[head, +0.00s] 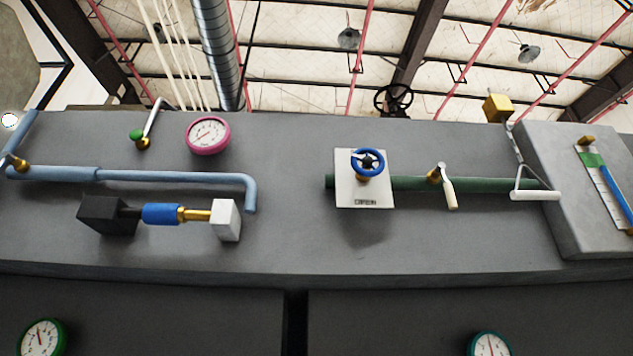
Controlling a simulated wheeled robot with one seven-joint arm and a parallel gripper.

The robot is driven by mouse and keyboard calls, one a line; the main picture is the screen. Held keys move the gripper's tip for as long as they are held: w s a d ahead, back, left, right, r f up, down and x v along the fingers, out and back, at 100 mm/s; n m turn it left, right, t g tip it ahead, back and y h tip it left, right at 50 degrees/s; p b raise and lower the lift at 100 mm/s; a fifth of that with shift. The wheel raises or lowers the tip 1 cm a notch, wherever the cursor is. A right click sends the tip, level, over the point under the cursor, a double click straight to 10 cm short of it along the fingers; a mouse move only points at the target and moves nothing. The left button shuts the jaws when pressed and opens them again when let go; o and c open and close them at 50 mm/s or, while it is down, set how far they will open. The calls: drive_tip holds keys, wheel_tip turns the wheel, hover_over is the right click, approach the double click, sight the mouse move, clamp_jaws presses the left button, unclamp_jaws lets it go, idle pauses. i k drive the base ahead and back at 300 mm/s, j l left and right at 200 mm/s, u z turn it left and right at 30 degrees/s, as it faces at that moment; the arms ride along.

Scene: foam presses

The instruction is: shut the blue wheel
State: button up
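The blue wheel (367,162) is a small round handwheel with a dark hub. It sits on a brass stem in front of a white plate (362,193) on the grey panel, right of the middle in the head view. The plate has a dark label at its bottom whose text is too small to read surely. A green pipe (410,184) runs behind the wheel to the right. How far the wheel is turned cannot be told. My gripper is not in view.
A white lever (449,190) and a white triangular handle (535,190) are right of the wheel. Left are a pink gauge (208,135), a light-blue pipe (180,178) and a blue cylinder between blocks (161,214). A black wheel (393,99) is above. Panel between gauge and plate is bare.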

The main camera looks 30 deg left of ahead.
sight(367, 161)
drive_tip(key=k+j, duration=0.55)
drive_tip(key=j, duration=0.3)
drive_tip(key=k+j, duration=0.55)
drive_tip(key=j, duration=0.25)
drive_tip(key=i+l+u, duration=0.2)
drive_tip(key=i+l, duration=0.2)
drive_tip(key=i+l+u, duration=0.2)
drive_tip(key=i+l, duration=0.15)
drive_tip(key=i+l+u, duration=0.2)
drive_tip(key=l, duration=0.4)
drive_tip(key=i, duration=0.1)
